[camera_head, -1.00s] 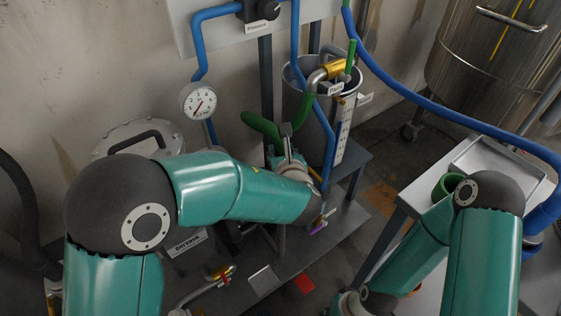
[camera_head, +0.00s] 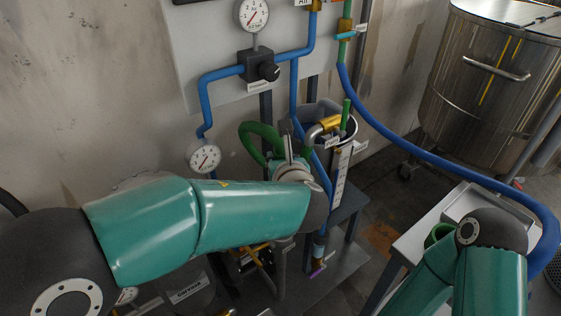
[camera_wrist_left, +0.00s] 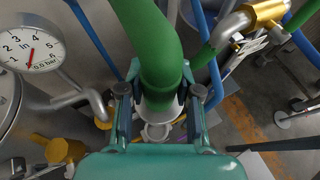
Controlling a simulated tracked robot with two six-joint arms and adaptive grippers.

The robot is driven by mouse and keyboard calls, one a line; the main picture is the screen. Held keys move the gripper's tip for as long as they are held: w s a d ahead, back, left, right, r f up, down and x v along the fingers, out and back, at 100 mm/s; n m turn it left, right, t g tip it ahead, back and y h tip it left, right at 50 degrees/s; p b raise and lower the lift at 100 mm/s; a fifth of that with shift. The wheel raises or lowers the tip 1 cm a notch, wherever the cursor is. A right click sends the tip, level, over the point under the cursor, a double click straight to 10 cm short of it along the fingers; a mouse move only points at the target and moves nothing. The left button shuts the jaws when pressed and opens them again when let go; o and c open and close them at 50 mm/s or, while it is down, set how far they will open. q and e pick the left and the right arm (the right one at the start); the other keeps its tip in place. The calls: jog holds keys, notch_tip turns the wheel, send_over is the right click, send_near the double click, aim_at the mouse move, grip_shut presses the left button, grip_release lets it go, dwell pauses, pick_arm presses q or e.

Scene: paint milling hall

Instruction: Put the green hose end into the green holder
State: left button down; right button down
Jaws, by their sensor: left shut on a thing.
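The green hose (camera_head: 262,137) arches up beside the grey bucket, and it also shows in the wrist view (camera_wrist_left: 150,40). My left gripper (camera_head: 290,158) is shut around the hose near its pale end collar (camera_wrist_left: 158,105). In the wrist view its two fingers (camera_wrist_left: 162,88) clasp both sides of the hose, which points down between them. The tip of the hose end is partly hidden by the gripper. A green ring-shaped cup (camera_head: 438,234), which looks like the green holder, stands on the side table at right, partly behind my right arm. My right gripper is out of view.
A grey bucket (camera_head: 345,125) with a brass-fitted pipe (camera_head: 329,123) stands right by my left gripper. Blue pipes and gauges (camera_head: 203,157) are close on the wall. A blue hose (camera_head: 430,155) sweeps towards the side table with a metal tray (camera_head: 468,200).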

aim_at(281, 144)
pick_arm(q)
jog(key=shift+r+p, duration=1.75)
jog(key=shift+r, duration=0.7)
jog(key=shift+a+f, duration=0.1)
jog(key=shift+f, duration=0.05)
